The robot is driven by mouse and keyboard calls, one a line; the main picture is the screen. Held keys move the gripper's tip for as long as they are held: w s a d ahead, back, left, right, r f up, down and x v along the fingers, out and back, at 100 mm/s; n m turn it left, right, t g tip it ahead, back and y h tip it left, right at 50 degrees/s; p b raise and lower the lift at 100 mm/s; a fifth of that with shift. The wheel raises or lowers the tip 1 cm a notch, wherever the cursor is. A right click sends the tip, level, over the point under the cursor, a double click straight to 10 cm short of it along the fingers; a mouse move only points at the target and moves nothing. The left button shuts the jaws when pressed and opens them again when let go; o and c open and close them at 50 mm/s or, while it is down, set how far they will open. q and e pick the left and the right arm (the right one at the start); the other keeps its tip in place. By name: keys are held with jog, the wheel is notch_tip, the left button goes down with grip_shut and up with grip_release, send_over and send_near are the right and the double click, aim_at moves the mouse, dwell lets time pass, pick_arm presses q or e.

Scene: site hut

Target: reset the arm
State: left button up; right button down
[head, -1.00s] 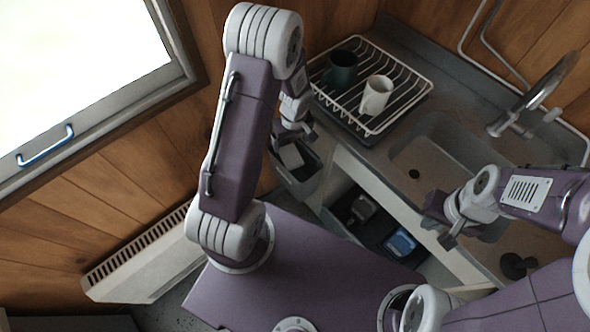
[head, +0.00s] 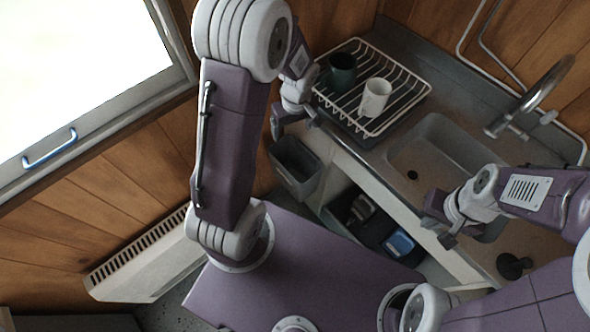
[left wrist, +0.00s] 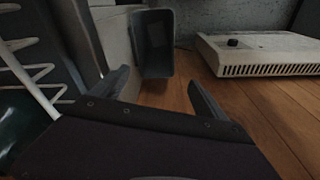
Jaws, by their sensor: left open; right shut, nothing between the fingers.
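My left gripper (head: 290,118) is at the counter's front edge, left of the dish rack, above and behind the grey bin. In the left wrist view my left gripper (left wrist: 162,95) has its two fingers spread with nothing between them. The bin (left wrist: 153,45) lies beyond the fingers there. My left arm is raised and bent, its upper link standing tall at the left of the head view. My right gripper (head: 440,222) is shut and empty, near the front edge of the sink.
A wire dish rack (head: 424,86) holds a dark mug (head: 341,70) and a white mug (head: 374,97). The grey bin (head: 297,168) hangs at the counter front. A sink (head: 412,150), a tap (head: 530,98) and a heater (head: 150,262) are nearby. An open shelf holds a blue item (head: 399,243).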

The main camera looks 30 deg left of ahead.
dwell(0.4)
pick_arm(q)
jog(key=s+d+r+m, duration=0.1)
jog(key=s+d+m, duration=0.2)
jog(key=s+m, duration=0.2)
jog(key=s+d+r+m+h, duration=0.1)
jog(key=s+d+r+m, duration=0.1)
jog(key=s+m, duration=0.3)
jog(key=shift+s+d+r+h, duration=0.3)
jog(key=shift+s+d, duration=0.2)
jog(key=shift+s, duration=0.3)
dwell(1.0)
